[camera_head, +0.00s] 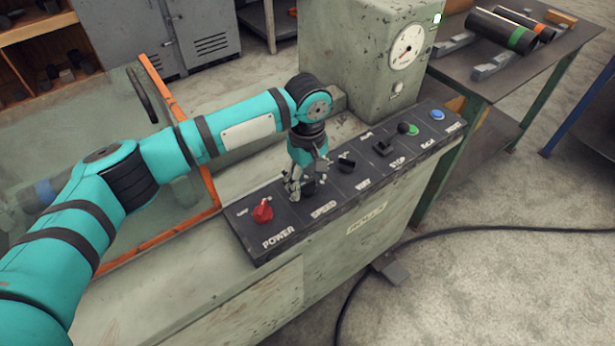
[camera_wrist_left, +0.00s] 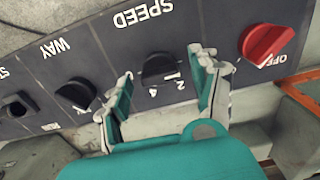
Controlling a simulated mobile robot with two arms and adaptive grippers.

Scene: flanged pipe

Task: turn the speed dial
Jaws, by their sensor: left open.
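The speed dial (camera_wrist_left: 160,69) is a black knob on the dark control panel, below the SPEED label in the left wrist view. The numerals 1 and 2 show beside it. My left gripper (camera_wrist_left: 160,92) is open, with one finger on each side of the dial. A gap shows between the dial and each finger; I cannot tell how far the fingertips are above the panel. In the head view the left gripper (camera_head: 308,186) points down at the SPEED section and hides most of the dial. My right gripper is not in view.
A red POWER knob (camera_head: 262,211) sits left of the speed dial. A black knob (camera_head: 346,162) is close on its right, with a lever, buttons and a gauge (camera_head: 407,45) farther along. An orange-framed clear guard (camera_head: 110,160) stands at the left. A cable (camera_head: 480,231) lies on the floor.

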